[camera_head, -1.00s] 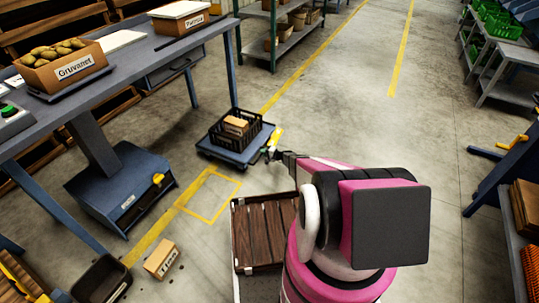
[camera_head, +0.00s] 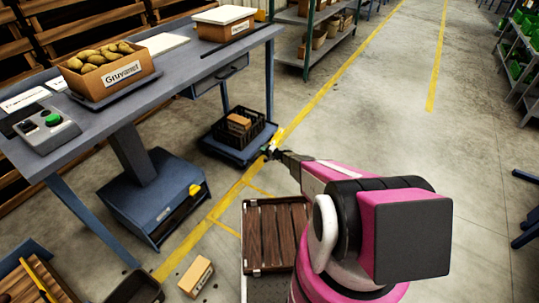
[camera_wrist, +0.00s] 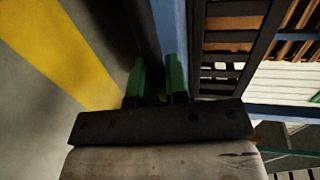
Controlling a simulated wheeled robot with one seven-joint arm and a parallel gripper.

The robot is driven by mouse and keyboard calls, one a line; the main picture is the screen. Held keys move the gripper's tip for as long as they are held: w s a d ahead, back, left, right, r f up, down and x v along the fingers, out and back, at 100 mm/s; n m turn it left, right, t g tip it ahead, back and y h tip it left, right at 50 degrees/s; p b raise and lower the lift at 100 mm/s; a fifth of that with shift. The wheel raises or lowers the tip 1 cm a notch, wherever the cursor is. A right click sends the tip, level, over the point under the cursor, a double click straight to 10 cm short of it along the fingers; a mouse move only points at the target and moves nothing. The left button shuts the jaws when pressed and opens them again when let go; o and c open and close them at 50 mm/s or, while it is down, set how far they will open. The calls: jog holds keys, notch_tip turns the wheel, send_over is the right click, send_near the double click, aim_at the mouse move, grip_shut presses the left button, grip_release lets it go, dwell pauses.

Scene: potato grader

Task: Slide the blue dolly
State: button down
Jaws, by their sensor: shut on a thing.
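The blue dolly (camera_head: 222,149) stands on the floor at the far end of the grey-blue table, partly under it. My gripper (camera_head: 268,151) is at the dolly's right, near corner. The lower part of the bar is hidden by the fingers.
The table (camera_head: 180,75) carries a potato box, a lidded box and a control box with a green button. A blue pedestal (camera_head: 155,205) stands under it. A yellow floor line (camera_head: 315,95) runs along the dolly's right. A green-framed shelf (camera_head: 310,45) stands behind. The aisle right is clear.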

aim_at(255, 147)
jog(key=x, duration=0.3)
jog(key=r+x, duration=0.1)
jog(key=x, duration=0.3)
jog(key=shift+w+a+r, duration=0.1)
jog(key=shift+w+r, duration=0.05)
jog(key=shift+r, duration=0.1)
jog(key=shift+w, duration=0.1)
jog(key=c, duration=1.1)
grip_release()
jog(key=shift+a, duration=0.1)
jog(key=shift+c, duration=0.2)
jog(key=v, duration=1.1)
